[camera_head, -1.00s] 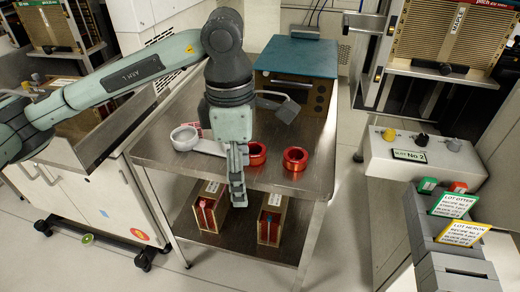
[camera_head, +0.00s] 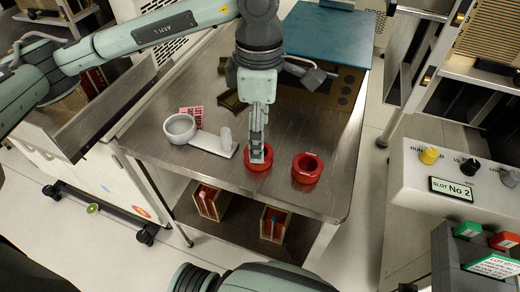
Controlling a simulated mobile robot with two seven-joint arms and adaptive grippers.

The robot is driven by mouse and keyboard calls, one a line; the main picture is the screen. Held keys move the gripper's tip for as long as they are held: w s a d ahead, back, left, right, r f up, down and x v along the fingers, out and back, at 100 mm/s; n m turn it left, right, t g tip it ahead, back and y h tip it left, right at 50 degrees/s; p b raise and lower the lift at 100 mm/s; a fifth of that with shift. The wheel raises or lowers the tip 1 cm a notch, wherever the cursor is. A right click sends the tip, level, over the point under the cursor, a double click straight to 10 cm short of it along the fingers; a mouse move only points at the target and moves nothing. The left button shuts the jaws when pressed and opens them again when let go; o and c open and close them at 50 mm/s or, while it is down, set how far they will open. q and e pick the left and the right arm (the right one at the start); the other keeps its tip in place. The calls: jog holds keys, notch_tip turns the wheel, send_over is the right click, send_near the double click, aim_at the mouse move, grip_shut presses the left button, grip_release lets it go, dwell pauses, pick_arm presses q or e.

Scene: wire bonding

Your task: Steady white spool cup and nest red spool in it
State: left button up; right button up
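The white spool cup (camera_head: 180,128) stands on the metal table, joined to a flat white base (camera_head: 212,146) with an upright white peg (camera_head: 226,139). A red spool (camera_head: 259,165) lies right of the base. My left gripper (camera_head: 257,156) points down over that spool, its fingertips overlapping the ring's middle and far rim. I cannot tell whether its fingers touch or grip the spool. A second red spool (camera_head: 307,169) lies apart to the right. Part of my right arm shows at the bottom edge; its gripper is out of view.
A red-and-white label (camera_head: 191,116) lies behind the cup. Two small wooden boxes sit on the lower shelf. A control panel (camera_head: 459,172) is at right. The table's front strip is clear.

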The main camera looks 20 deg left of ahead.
aim_at(268, 151)
pick_arm(q)
notch_tip(268, 151, down, 4)
jog(key=shift+s+a+r+p, duration=0.1)
jog(key=shift+s+p, duration=0.05)
jog(key=shift+p, duration=0.15)
jog(key=shift+f, duration=0.7)
pick_arm(e)
jog(key=shift+s+f, duration=0.15)
jog(key=shift+f, duration=0.7)
pick_arm(q)
jog(key=shift+c, duration=0.5)
jog(key=c, duration=1.2)
jog(key=shift+o, duration=0.2)
jog(key=shift+r, duration=0.15)
